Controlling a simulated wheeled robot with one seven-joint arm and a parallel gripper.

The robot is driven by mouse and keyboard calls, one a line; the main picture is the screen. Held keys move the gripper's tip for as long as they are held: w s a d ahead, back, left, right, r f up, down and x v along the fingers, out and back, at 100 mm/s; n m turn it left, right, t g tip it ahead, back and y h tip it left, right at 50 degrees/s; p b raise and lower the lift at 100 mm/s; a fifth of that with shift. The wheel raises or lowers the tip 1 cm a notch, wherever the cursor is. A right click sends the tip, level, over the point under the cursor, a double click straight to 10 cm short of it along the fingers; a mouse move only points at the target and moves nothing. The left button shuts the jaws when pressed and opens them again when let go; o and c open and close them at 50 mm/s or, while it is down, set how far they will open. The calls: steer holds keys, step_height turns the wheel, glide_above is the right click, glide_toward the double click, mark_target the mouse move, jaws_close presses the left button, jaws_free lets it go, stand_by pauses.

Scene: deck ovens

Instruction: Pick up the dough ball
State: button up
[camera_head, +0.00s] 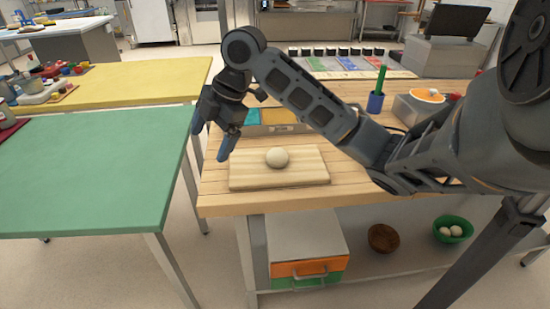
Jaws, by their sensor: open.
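The dough ball (277,158) is pale and round. It sits on a light wooden board (305,173) near the front of the wooden table. My gripper (210,143) is open and empty, with its blue-grey fingers pointing down.
A green table (90,170) stands to the left, with a gap between it and the wooden table (345,180). A blue cup (375,102) with a green stick, a scale (425,105) and coloured bins (285,117) stand behind. A lower shelf holds a green bowl (455,224).

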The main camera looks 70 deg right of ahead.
mark_target(277, 151)
steer(key=s+d+g, duration=0.1)
steer(key=s+d, duration=0.2)
steer(key=s, duration=0.1)
steer(key=s+d+g+h, duration=0.1)
steer(key=s+d+g, duration=0.1)
steer(key=s+d, duration=0.1)
steer(key=s+d+g, duration=0.1)
steer(key=s+d, duration=0.2)
steer(key=s, duration=0.1)
steer(key=shift+s+n+g+h, duration=0.3)
steer(key=shift+s, duration=0.05)
steer(key=shift+s+d+f, duration=0.15)
steer(key=shift+s+d, duration=0.1)
steer(key=shift+s, duration=0.1)
steer(key=shift+a+f+p, duration=0.15)
steer(key=shift+f+p, duration=0.4)
steer(key=shift+f, duration=3.2)
steer(key=c, duration=1.2)
steer(key=shift+o, duration=0.2)
steer(key=shift+r, duration=0.1)
